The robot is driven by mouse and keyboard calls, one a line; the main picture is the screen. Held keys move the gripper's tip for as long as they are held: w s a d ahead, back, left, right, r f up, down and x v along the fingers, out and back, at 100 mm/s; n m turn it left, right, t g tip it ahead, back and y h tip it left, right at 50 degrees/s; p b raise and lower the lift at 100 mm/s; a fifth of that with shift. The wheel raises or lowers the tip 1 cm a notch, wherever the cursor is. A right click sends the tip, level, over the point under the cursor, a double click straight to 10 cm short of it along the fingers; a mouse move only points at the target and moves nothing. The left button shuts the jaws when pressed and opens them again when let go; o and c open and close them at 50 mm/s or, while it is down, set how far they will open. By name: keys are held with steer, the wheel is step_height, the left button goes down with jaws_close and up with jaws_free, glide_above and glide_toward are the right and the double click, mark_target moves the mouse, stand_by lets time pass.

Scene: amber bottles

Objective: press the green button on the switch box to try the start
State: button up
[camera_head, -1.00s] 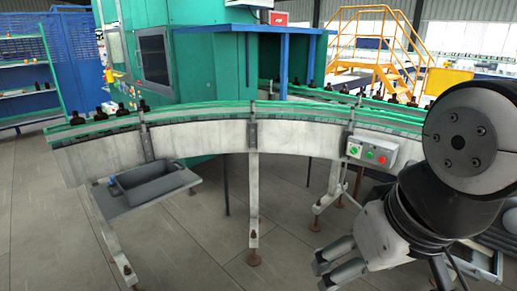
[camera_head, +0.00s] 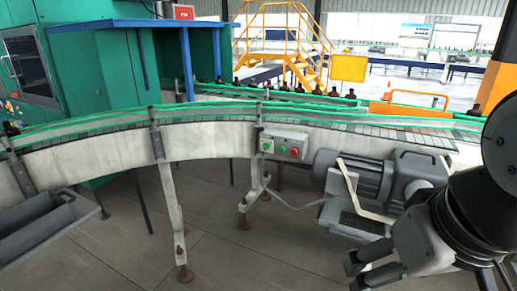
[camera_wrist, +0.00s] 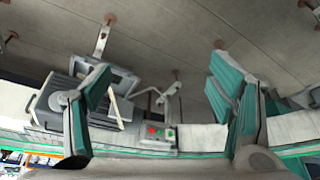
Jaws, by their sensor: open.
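The switch box (camera_head: 284,145) is a small grey box on the side of the curved conveyor, right of centre in the head view. Its face carries a green button (camera_head: 267,146) at the left and a red one (camera_head: 294,152) at the right. The wrist view shows the switch box (camera_wrist: 158,138) inverted, beyond and between the fingers, with the green button (camera_wrist: 170,133) on the right. My gripper (camera_head: 358,271) is at the lower right of the head view, below and right of the box and apart from it. The gripper (camera_wrist: 160,92) is open and empty.
A grey motor (camera_head: 365,180) is mounted right of the switch box, close to my arm. The curved conveyor (camera_head: 205,142) spans the view, with dark bottles (camera_head: 300,88) behind. A grey bin (camera_head: 45,228) is at lower left. Open floor (camera_head: 270,255) lies before the conveyor.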

jaws_close()
stand_by(1.3)
